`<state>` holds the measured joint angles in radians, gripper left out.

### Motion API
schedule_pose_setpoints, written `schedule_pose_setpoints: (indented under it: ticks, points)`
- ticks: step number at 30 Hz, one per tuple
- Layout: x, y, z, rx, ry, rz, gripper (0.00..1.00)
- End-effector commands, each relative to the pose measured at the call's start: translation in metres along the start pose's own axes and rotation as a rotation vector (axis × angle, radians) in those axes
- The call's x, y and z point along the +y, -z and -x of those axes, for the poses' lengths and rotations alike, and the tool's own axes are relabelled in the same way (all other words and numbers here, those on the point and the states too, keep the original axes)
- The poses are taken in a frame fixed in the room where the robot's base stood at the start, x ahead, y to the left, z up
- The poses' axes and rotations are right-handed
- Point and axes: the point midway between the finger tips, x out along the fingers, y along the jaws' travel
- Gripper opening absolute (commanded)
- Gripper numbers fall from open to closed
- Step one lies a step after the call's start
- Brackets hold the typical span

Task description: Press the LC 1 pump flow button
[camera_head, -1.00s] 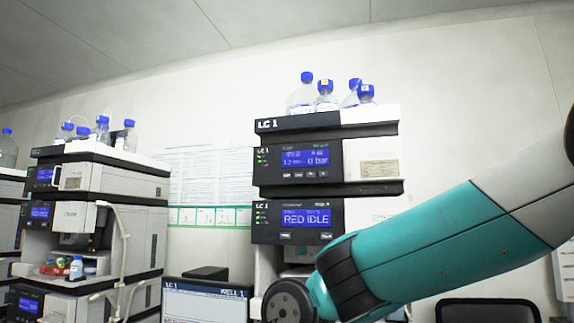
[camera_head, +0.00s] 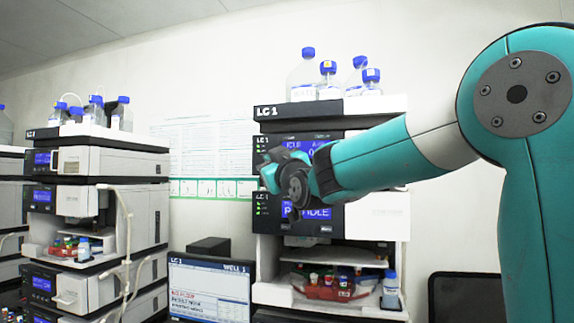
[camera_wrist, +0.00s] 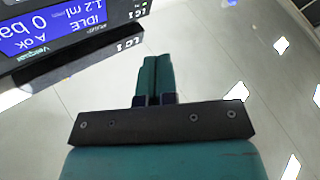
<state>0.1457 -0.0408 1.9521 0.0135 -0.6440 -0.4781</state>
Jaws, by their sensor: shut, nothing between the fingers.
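The LC 1 pump module (camera_head: 261,160) is the dark-fronted unit with a blue screen near the top of the middle stack. My forearm and wrist cover much of its front in the head view, and its row of buttons is hidden. In the wrist view the pump's blue screen (camera_wrist: 50,30) shows upside down at the upper left, reading IDLE, with its buttons out of frame. My gripper (camera_wrist: 153,60) is shut and empty, its teal fingers together. In that view its tips point past the module's LC 1 end, apart from the panel.
Solvent bottles (camera_head: 302,80) stand on top of the stack. Below the pump is a second module with a blue screen (camera_head: 306,213), partly covered by my wrist, then an open bay with vials. A monitor (camera_head: 209,288) stands at lower left, and another instrument stack (camera_head: 120,165) farther left.

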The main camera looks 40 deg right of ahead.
Motion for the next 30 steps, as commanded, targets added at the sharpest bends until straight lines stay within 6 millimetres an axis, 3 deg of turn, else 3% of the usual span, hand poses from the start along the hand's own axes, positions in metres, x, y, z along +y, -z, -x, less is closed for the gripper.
schedule_pose_setpoints:
  ticks: [10,30]
  points:
    - [0.004,-0.004,-0.005,-0.004,0.002,-0.001,0.00]
    - [0.041,-0.044,-0.058,-0.003,0.003,-0.003,0.00]
